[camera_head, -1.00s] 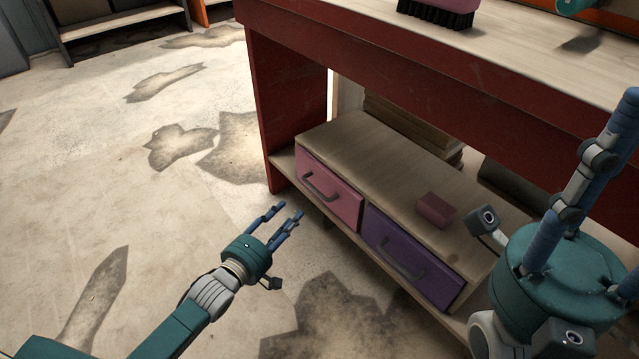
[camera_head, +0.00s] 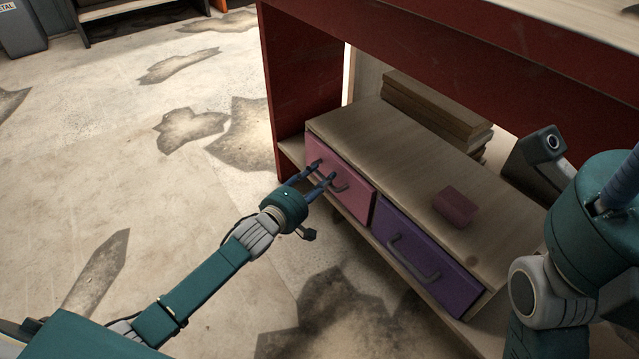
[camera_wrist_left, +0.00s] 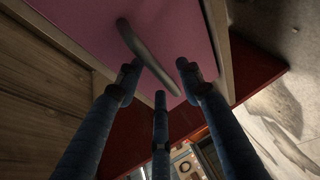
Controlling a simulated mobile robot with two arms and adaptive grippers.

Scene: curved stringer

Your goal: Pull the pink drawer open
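The pink drawer (camera_head: 360,197) is closed, at the left end of a low wooden drawer unit under the red workbench. Its dark curved handle (camera_head: 342,186) is partly behind my left fingers. My left gripper (camera_head: 323,172) is open at the drawer front, fingers pointing at the handle. In the left wrist view, the handle (camera_wrist_left: 146,55) runs diagonally between the spread blue fingertips of the gripper (camera_wrist_left: 160,80), before the pink front (camera_wrist_left: 85,18). I cannot tell whether they touch. My right gripper (camera_head: 612,200) is only partly in view at the right edge, its fingertips cut off.
A purple drawer (camera_head: 425,255) with its own handle is right of the pink one. The red bench side (camera_head: 300,80) stands left. The floor in front is clear.

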